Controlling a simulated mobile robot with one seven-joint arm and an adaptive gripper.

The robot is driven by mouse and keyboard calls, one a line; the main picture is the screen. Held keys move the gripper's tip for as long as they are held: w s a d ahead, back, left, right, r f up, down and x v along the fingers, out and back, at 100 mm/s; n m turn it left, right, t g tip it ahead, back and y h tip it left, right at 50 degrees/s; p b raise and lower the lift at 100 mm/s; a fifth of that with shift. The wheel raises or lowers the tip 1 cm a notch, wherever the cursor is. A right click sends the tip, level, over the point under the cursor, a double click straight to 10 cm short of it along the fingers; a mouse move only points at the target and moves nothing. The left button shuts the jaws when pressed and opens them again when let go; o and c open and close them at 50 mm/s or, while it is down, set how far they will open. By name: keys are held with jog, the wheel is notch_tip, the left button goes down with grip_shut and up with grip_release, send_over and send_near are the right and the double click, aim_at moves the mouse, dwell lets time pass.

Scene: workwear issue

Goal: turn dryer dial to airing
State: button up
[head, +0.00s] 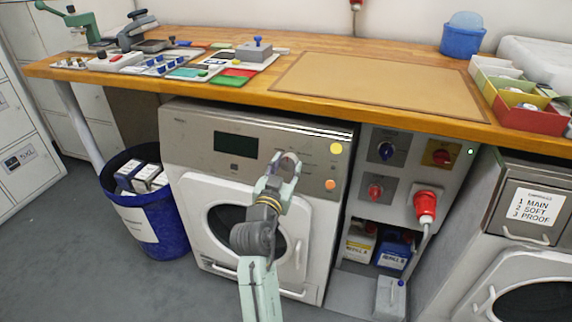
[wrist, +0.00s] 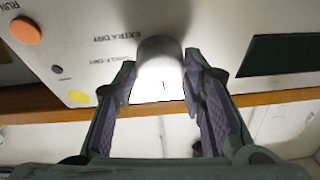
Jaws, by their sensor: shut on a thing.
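The dryer (head: 188,165) is the white machine under the bench, with a grey control panel. Its dial (wrist: 160,72) shows in the wrist view as a round, brightly lit knob with a small dark red mark on its face. My gripper (wrist: 160,75) is shut on the dial, one finger on each side. In the head view my gripper (head: 288,163) is at the dryer panel and hides most of the dial. In the wrist view the panel print is upside down; EXTRA DRY is legible beside the dial. I cannot make out an airing label or the dial's setting.
The panel has a dark display (head: 235,143), a yellow button (head: 336,148) and an orange button (head: 330,184). The wooden bench edge (head: 230,95) overhangs just above. A blue bin (head: 150,222) stands left; a switch panel with a red plug (head: 425,205) is right.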

jog(key=n+y+p, duration=0.1)
jog(key=n+p, duration=0.2)
jog(key=r+n+y+p, duration=0.1)
jog(key=n+p, duration=0.2)
jog(key=shift+d, duration=0.1)
jog(key=n+y+p, duration=0.1)
jog(key=n+p, duration=0.1)
jog(key=p, duration=0.1)
jog(key=shift+f+n+p, duration=0.2)
jog(key=shift+n+p, duration=0.15)
jog(key=shift+n, duration=0.05)
jog(key=shift+f+n, duration=0.1)
jog(key=shift+n, duration=0.2)
jog(key=o, duration=1.2)
jog(key=shift+f, duration=0.1)
jog(key=shift+c, duration=0.2)
jog(key=s, duration=0.7)
jog(key=shift+s+a+r, duration=0.2)
jog(key=shift+a+r, duration=0.1)
jog(key=shift+a, duration=0.05)
